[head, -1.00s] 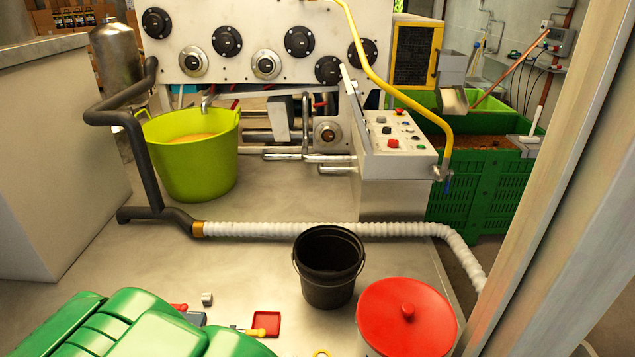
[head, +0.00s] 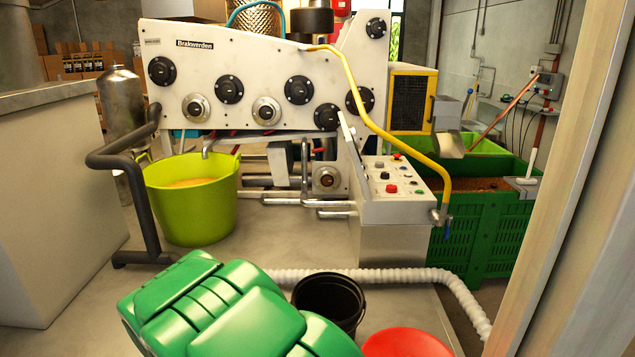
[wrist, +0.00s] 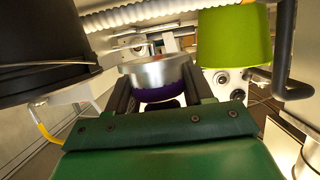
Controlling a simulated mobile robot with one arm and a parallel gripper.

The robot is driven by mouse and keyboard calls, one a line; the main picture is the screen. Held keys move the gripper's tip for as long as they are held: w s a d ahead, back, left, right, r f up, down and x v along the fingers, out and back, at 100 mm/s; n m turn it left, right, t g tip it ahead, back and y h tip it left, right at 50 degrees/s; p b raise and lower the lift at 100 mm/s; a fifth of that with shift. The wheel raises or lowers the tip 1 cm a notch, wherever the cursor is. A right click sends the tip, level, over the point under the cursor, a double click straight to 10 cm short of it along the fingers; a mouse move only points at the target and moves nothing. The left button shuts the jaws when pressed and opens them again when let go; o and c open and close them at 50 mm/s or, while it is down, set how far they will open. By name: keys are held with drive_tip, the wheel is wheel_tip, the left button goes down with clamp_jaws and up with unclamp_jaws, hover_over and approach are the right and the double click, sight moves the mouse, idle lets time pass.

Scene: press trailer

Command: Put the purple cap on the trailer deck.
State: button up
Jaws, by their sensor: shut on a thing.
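The purple cap (wrist: 163,100) is between the fingers of my gripper (wrist: 160,92) in the wrist view. Its purple part shows between the fingers, beside a round silver metal part (wrist: 157,71). My gripper is shut on it. The wrist picture appears upside down, with buckets hanging from its top. In the head view my green arm hides the gripper and cap. The trailer deck (head: 285,235) is the flat grey floor in front of and under the press.
A black bucket (head: 328,303) and red lid (head: 407,345) stand at the front. A white ribbed hose (head: 390,275) crosses behind the bucket. A lime tub (head: 195,205) stands at left. A control panel (head: 392,185) is at centre right. Bare deck lies between tub and panel.

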drive_tip(key=w+d+r, duration=0.4)
drive_tip(key=w+d, duration=0.3)
drive_tip(key=d, duration=0.2)
drive_tip(key=w+d+r, duration=0.3)
drive_tip(key=w+d, duration=0.4)
drive_tip(key=d, duration=1.8)
drive_tip(key=shift+w, duration=0.35)
